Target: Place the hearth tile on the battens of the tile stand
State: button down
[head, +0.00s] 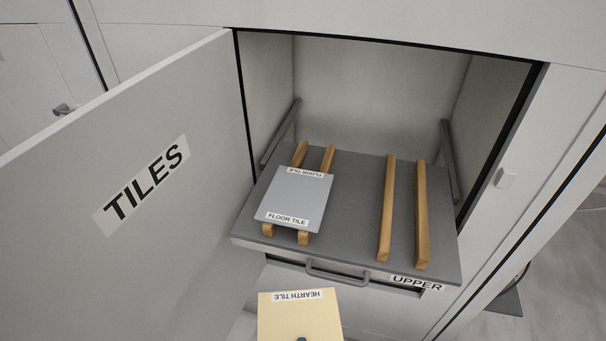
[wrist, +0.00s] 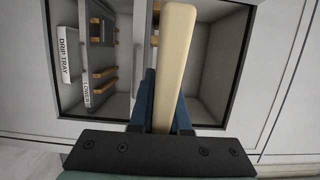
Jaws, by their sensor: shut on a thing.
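The hearth tile (head: 298,318) is a cream slab with its name on a label, at the bottom edge of the head view, in front of the pulled-out shelf. In the wrist view the tile (wrist: 172,60) shows edge-on between the blue fingers of my gripper (wrist: 165,100), which is shut on it. In the head view only a blue bit of the gripper shows. The grey shelf labelled UPPER (head: 345,215) bears two pairs of wooden battens. The right pair, a left batten (head: 387,205) and a right batten (head: 422,215), is bare. A grey floor tile (head: 295,196) lies on the left pair.
The cabinet door labelled TILES (head: 150,180) stands open at the left. The shelf's front handle (head: 336,273) sticks out towards me. Cabinet walls and side rails flank the shelf. The wrist view shows a LOWER shelf (wrist: 97,50) with battens and a drip tray (wrist: 70,55).

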notch_tip(320, 180, down, 11)
jog(key=b, duration=1)
jog(key=shift+w+b, duration=0.3)
jog(key=shift+d, duration=0.25)
